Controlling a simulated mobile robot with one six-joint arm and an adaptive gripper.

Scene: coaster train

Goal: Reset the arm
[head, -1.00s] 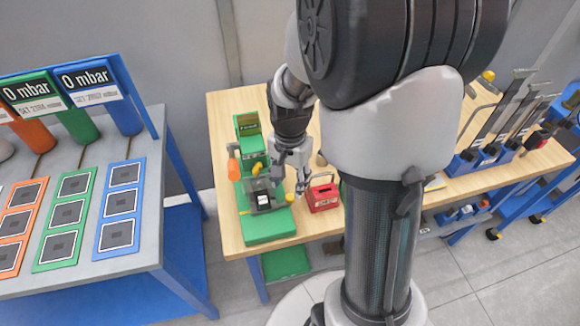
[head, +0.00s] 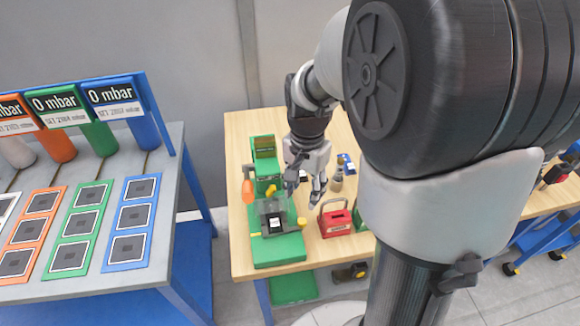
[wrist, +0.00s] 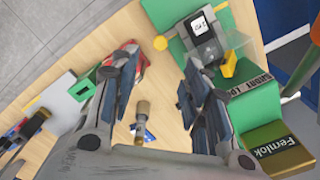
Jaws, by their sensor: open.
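My gripper (head: 305,184) is open and empty above the wooden table (head: 236,210). In the head view it hangs just right of the green machine (head: 279,252), which has a grey block with a small white label, yellow knobs and an orange handle. In the wrist view the two fingers of my gripper (wrist: 158,98) are spread wide, with bare tabletop and a small cylindrical item (wrist: 142,112) showing between them. The green machine (wrist: 178,45) lies beyond the right finger there, with its "Femlok" sign.
A red box with a handle (head: 336,222) stands right of the machine. The small cylinder (head: 337,178) stands behind it. A grey bench (head: 165,215) with coloured panels and pressure displays is at the left, across a narrow gap. My arm hides much of the table's right part.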

